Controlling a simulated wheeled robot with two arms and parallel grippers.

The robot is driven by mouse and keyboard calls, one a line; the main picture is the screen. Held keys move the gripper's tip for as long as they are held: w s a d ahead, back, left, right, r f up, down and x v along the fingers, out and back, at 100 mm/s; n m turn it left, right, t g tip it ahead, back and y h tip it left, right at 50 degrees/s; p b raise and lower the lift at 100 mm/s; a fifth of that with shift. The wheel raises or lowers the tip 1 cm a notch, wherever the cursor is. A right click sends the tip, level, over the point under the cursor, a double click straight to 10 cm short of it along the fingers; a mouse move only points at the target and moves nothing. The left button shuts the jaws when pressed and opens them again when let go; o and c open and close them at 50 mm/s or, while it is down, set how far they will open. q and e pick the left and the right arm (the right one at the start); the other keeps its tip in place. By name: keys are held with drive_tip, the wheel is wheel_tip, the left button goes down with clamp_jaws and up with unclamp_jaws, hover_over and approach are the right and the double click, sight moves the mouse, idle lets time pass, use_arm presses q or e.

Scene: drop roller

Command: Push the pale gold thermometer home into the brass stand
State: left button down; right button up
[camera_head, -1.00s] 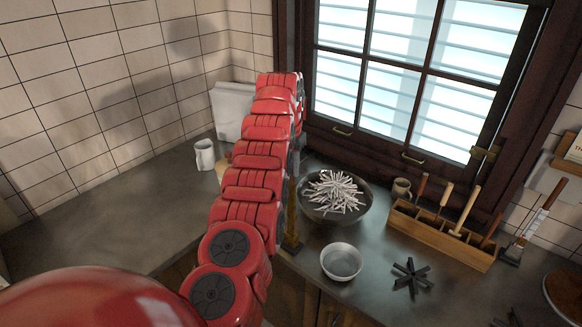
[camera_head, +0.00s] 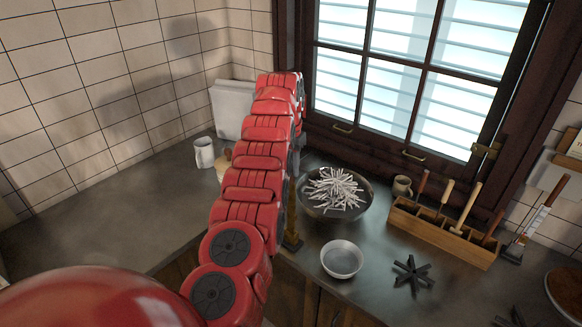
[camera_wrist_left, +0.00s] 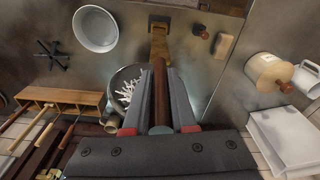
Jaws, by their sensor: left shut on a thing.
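In the left wrist view, my left gripper (camera_wrist_left: 160,128) is shut on a long rod, taken as the thermometer (camera_wrist_left: 161,95). It looks dark reddish brown here, with a grey round end towards the camera. The brass stand (camera_wrist_left: 159,42) shows just beyond the rod's far end. Whether the rod touches or enters the stand cannot be told. In the head view, the stand (camera_head: 291,238) is a narrow brass post on a base near the counter's front edge, partly covered by my red left arm. The fingertips and the rod are hidden there. My right gripper is not in view.
A bowl of white sticks (camera_head: 335,190) and an empty pale bowl (camera_head: 341,260) stand right of the stand. A black star-shaped piece (camera_head: 412,273) and a wooden tool box (camera_head: 440,235) lie farther right.

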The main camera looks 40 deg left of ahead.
sight(291, 183)
use_arm(q)
drive_tip(key=shift+f, duration=0.3)
drive_tip(key=shift+f+b, duration=0.35)
drive_tip(key=shift+b, duration=0.1)
drive_tip(key=shift+f+b, duration=0.3)
drive_tip(key=shift+f+b, duration=0.3)
drive_tip(key=shift+f, duration=0.35)
idle(0.8)
drive_tip(key=c, duration=0.7)
unclamp_jaws()
drive_tip(key=shift+o, duration=0.2)
drive_tip(key=shift+r, duration=0.1)
